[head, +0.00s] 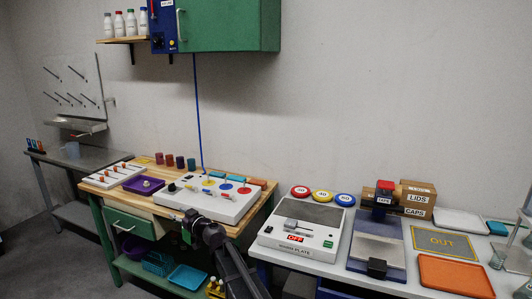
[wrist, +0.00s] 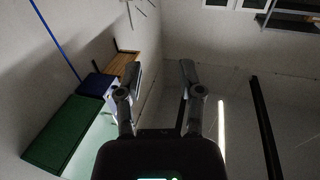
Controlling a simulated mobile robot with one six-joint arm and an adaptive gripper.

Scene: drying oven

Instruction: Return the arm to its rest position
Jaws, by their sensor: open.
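My gripper (wrist: 160,78) is open in the wrist view, its two fingers spread apart with nothing between them. In the head view my gripper (head: 188,226) shows small and dark in front of the wooden workbench (head: 262,187), near the lower left of the white panel (head: 205,206). My arm runs from the bottom middle of the head view up to it. The fingertips are too small there to make out clearly. The wrist view faces the walls of the room, turned on its side.
The green cabinet (head: 228,22) with its blue control box (head: 163,25) hangs on the wall, and the cabinet (wrist: 65,130) also shows in the wrist view. The white hot plate unit (head: 275,244) and orange tray (head: 455,275) sit on the right table. Grey floor shows at the lower left.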

